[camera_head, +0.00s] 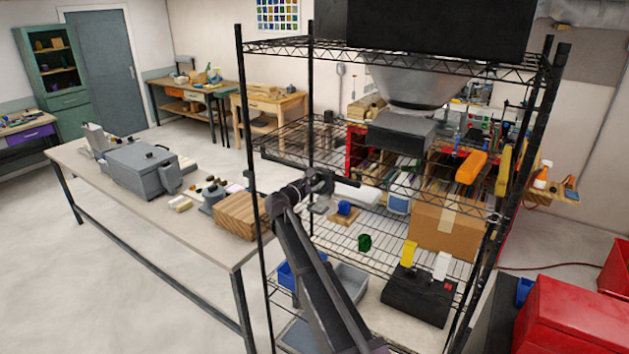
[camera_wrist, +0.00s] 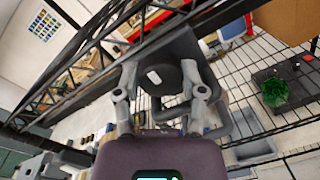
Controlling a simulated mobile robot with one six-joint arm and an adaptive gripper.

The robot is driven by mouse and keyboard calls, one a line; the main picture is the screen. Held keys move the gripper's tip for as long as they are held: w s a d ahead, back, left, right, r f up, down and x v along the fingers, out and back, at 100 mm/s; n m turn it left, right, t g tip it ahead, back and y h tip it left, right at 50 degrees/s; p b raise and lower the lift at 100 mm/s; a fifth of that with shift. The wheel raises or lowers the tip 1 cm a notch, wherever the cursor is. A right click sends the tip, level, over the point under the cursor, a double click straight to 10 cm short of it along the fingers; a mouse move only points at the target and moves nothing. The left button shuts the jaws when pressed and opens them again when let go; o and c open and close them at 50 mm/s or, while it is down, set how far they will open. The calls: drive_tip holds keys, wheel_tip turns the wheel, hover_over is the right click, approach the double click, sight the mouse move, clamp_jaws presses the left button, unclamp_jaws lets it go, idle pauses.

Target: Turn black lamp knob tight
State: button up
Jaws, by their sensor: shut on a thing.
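The black lamp knob (camera_wrist: 162,80) shows in the wrist view as a dark rounded piece with a small white mark. It sits between the two grey fingers of my gripper (camera_wrist: 160,72), which are shut on it from both sides. In the head view my gripper (camera_head: 322,184) is at the left part of the wire shelf rack, beside a black post. The knob is too small and too covered there to tell apart. How tight the knob is cannot be told.
The wire shelf (camera_head: 300,150) and its rails surround my gripper closely. A wooden block (camera_head: 240,215) lies on the long table (camera_head: 205,240) at left.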

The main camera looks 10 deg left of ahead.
drive_tip(key=m, duration=0.8)
drive_tip(key=shift+m+p, duration=0.3)
drive_tip(key=shift+p, duration=0.05)
drive_tip(key=m, duration=0.4)
drive_tip(key=shift+d+y, duration=0.1)
drive_tip(key=shift+y, duration=0.3)
drive_tip(key=shift+m, duration=2)
drive_tip(key=shift+y, duration=0.3)
drive_tip(key=o, duration=1.1)
drive_tip(key=shift+o, duration=0.2)
drive_tip(key=shift+s+r, duration=0.1)
